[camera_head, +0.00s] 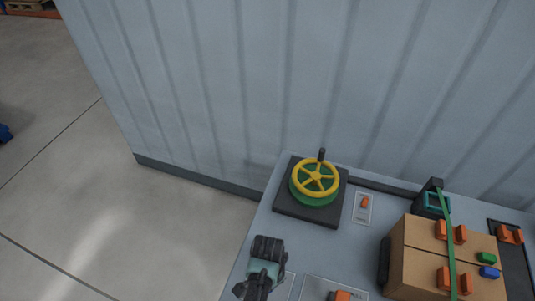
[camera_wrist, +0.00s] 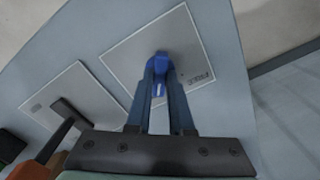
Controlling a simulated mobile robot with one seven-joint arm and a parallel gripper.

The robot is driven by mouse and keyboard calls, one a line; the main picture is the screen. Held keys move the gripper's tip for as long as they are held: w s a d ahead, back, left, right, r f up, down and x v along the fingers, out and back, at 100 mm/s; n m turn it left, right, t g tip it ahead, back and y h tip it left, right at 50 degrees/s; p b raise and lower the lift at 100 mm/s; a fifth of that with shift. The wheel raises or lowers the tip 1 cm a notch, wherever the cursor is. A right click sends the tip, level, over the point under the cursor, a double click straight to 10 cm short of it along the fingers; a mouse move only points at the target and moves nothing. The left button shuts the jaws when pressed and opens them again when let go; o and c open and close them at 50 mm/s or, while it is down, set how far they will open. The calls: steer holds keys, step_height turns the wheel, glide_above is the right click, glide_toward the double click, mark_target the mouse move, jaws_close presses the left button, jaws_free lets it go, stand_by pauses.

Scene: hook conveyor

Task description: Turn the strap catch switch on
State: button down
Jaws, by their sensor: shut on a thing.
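My gripper (camera_wrist: 158,78) is shut on this lever, with one dark finger on each side. The fingers hide the lower part of the lever, so I cannot tell its exact position. I cannot tell from the label whether it is the strap catch switch. In the head view, the dark end of my arm (camera_head: 262,265) is at the bottom, over the table's left part, and the blue lever is hidden.
Another plate (camera_wrist: 62,88) with a dark, orange-ended lever (camera_wrist: 70,114) is close on the left. In the head view, a yellow-green handwheel (camera_head: 315,178), a small orange switch (camera_head: 364,202) and a strapped cardboard box (camera_head: 416,268) are on the table. Open floor (camera_head: 150,235) lies left.

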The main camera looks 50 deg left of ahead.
steer(key=shift+m, duration=1)
steer(key=c, duration=0.8)
jaws_free()
step_height(320, 180, up, 13)
steer(key=shift+b, duration=0.45)
